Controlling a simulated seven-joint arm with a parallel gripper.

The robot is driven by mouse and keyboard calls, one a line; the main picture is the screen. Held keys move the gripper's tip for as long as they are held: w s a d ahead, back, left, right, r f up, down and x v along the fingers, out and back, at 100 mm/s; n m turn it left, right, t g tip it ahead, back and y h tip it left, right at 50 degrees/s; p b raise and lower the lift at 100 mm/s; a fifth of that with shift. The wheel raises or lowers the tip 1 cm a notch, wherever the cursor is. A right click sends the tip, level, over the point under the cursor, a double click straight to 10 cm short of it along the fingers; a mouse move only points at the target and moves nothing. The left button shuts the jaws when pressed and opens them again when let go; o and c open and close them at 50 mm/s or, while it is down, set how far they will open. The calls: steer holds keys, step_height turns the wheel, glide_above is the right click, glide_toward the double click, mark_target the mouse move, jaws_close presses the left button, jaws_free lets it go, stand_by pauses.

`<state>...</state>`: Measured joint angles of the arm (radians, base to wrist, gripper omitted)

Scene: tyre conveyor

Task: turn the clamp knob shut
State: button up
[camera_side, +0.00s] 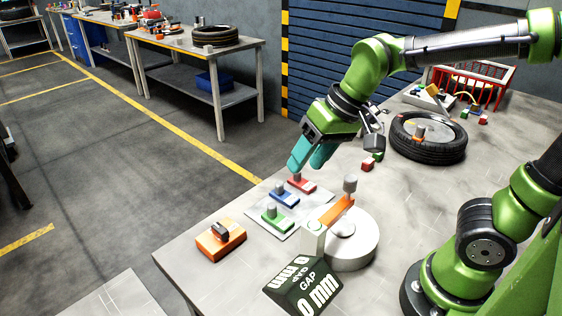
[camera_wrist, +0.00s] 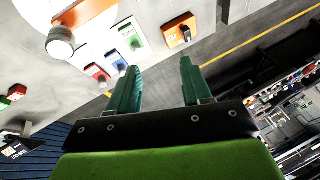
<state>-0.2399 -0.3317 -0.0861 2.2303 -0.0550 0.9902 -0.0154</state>
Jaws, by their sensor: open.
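A clamp-like fixture has a white round base (camera_side: 352,252), an orange bar (camera_side: 337,210) and a grey upright knob (camera_side: 350,185) at the bar's upper end. Its orange bar also shows at the top left of the wrist view (camera_wrist: 85,12). The fingers also show in the wrist view (camera_wrist: 158,70).
Red (camera_side: 301,184), blue (camera_side: 284,197) and green (camera_side: 277,218) blocks with grey knobs stand on a pale plate left of the fixture. An orange box (camera_side: 218,243) with a dark top piece sits near the table's left edge. A tyre (camera_side: 428,146) lies behind right.

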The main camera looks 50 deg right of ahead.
mark_target(220, 228)
steer(key=shift+w+a+f+n+g+h, duration=1.35)
steer(key=shift+w+a+g, duration=0.75)
steer(key=shift+w+a, duration=4.55)
steer(key=f, duration=0.5)
steer(key=w+d+f, duration=0.1)
steer(key=f, duration=1)
steer(key=shift+w+d+f, duration=0.2)
steer(key=shift+w+d, duration=0.05)
steer(key=shift+d, duration=0.05)
jaws_close()
